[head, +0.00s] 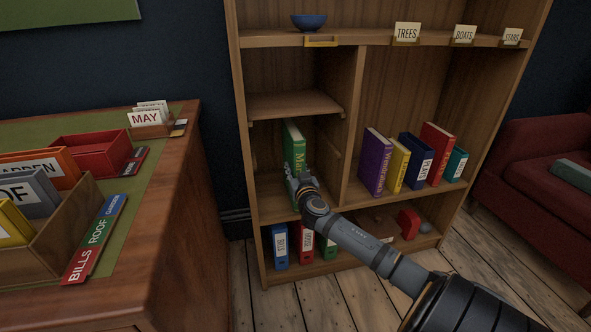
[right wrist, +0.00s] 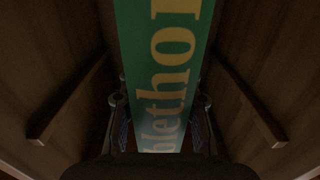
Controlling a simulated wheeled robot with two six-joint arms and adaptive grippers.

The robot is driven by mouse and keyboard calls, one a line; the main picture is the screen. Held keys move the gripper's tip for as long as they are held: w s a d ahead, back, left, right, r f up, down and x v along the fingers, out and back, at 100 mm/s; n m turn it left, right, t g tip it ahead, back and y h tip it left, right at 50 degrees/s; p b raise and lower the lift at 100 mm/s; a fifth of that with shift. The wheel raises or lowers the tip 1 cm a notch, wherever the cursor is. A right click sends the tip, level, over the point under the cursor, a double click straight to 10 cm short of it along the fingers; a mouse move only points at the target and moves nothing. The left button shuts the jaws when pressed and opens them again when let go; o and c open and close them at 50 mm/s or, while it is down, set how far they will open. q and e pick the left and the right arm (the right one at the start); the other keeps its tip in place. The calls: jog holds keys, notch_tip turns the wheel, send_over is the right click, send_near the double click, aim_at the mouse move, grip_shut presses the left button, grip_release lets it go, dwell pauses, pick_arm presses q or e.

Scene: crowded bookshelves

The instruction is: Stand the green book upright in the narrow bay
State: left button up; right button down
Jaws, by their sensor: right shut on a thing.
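The green book (head: 294,146) stands upright, or nearly so, inside the narrow bay (head: 325,136) on the left of the bookcase, spine outward. My right gripper (head: 297,184) is at the lower part of its spine, shut on it. In the right wrist view the green book (right wrist: 160,60) runs between the two fingers, with yellow letters on its spine and a dark side wall well off on each side. My left gripper is not in view.
A short shelf (head: 296,104) lies above the bay, with a divider (head: 352,125) on its right. Cleats (right wrist: 70,100) jut from the bay walls. Several books, including a purple one (head: 376,162), stand right of the divider. Binders (head: 280,246) stand below. A desk (head: 170,230) is at left.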

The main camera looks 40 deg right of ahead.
jog(key=shift+r, duration=0.15)
jog(key=c, duration=0.9)
grip_release()
jog(key=shift+a, duration=0.1)
jog(key=shift+c, duration=0.2)
jog(key=shift+o, duration=0.5)
jog(key=p+v, duration=0.3)
jog(key=v, duration=0.6)
jog(key=shift+p, duration=0.35)
